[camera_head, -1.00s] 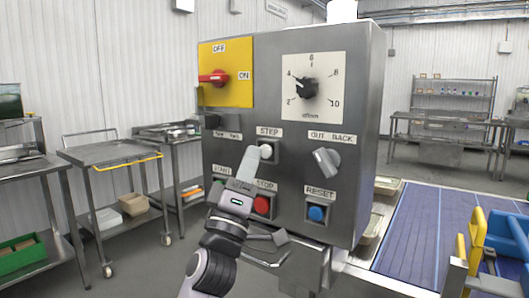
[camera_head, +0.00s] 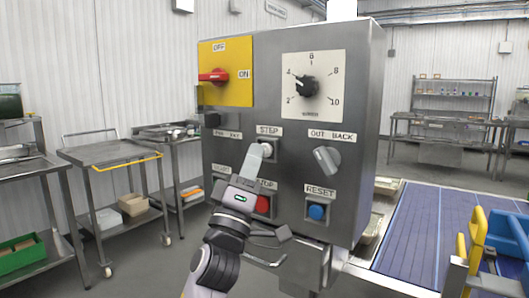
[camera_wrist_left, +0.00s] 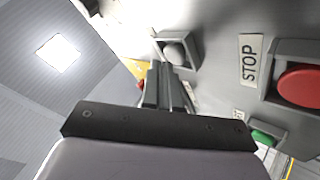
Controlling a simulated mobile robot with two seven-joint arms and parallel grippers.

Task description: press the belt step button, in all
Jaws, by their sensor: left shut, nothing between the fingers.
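The STEP button (camera_head: 266,150) is a small pale button in a grey square housing under its STEP label, in the middle of the grey control box (camera_head: 349,90). My left gripper (camera_head: 258,151) points up at it from the lower left, its fingertips over the button's left side in the head view. In the left wrist view the button (camera_wrist_left: 175,52) is clear of the shut, empty fingers (camera_wrist_left: 160,72), just beyond their tips. I cannot tell whether they touch it. My right gripper is not in view.
The red STOP button (camera_head: 263,204) is just right of my left gripper's body. The blue RESET button (camera_head: 316,212), a grey OUT/BACK knob (camera_head: 327,160) and a red switch (camera_head: 214,77) share the panel. The green button (camera_wrist_left: 263,137) shows in the wrist view. A blue belt (camera_head: 420,235) lies right.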

